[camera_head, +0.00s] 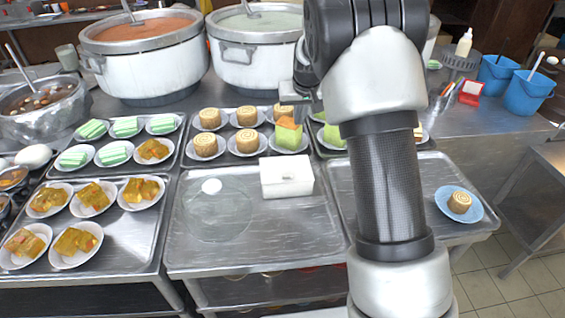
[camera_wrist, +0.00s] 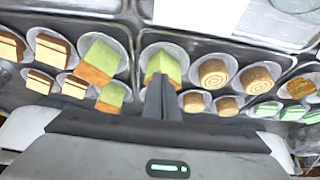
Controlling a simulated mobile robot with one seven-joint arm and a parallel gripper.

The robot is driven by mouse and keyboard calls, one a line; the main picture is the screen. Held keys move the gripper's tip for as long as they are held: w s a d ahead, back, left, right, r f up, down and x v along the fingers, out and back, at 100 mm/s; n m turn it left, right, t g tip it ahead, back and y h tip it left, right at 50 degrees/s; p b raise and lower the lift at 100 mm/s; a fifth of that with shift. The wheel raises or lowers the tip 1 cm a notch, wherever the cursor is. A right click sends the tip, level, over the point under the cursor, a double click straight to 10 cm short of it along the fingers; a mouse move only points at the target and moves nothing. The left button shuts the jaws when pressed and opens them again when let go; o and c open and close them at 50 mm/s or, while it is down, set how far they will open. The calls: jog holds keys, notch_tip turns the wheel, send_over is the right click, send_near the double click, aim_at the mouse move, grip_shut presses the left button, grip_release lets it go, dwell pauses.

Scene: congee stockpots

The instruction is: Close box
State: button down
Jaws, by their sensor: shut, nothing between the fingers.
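A white box (camera_head: 287,177) sits at the back right of the middle metal tray. Its top looks flat and white with a small dark mark, and its lid looks down. I cannot tell whether it is fully seated. Part of the white box shows at the top edge of the wrist view (camera_wrist: 203,14). My gripper (camera_head: 302,92) is behind the box, above the plated cakes, apart from the box and partly hidden by my arm. In the wrist view my gripper (camera_wrist: 162,88) has its fingers together and empty, above the green-and-orange cakes.
A clear round lid (camera_head: 217,215) with a white knob lies left of the box. Plates of rolls (camera_head: 247,141) and yellow cakes (camera_head: 90,197) crowd nearby trays. Two large pots (camera_head: 147,65) stand behind. A blue plate (camera_head: 459,213) with a roll is right. The middle tray's front is clear.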

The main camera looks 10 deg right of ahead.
notch_tip(320, 180, up, 4)
jog(key=shift+r+p, duration=0.2)
jog(key=shift+p, duration=1.05)
jog(key=s+r+p, duration=0.5)
jog(key=s+r, duration=1.3)
jog(key=s, duration=0.1)
jog(key=s+r+p, duration=0.3)
jog(key=s, duration=1.8)
jog(key=shift+s, duration=0.25)
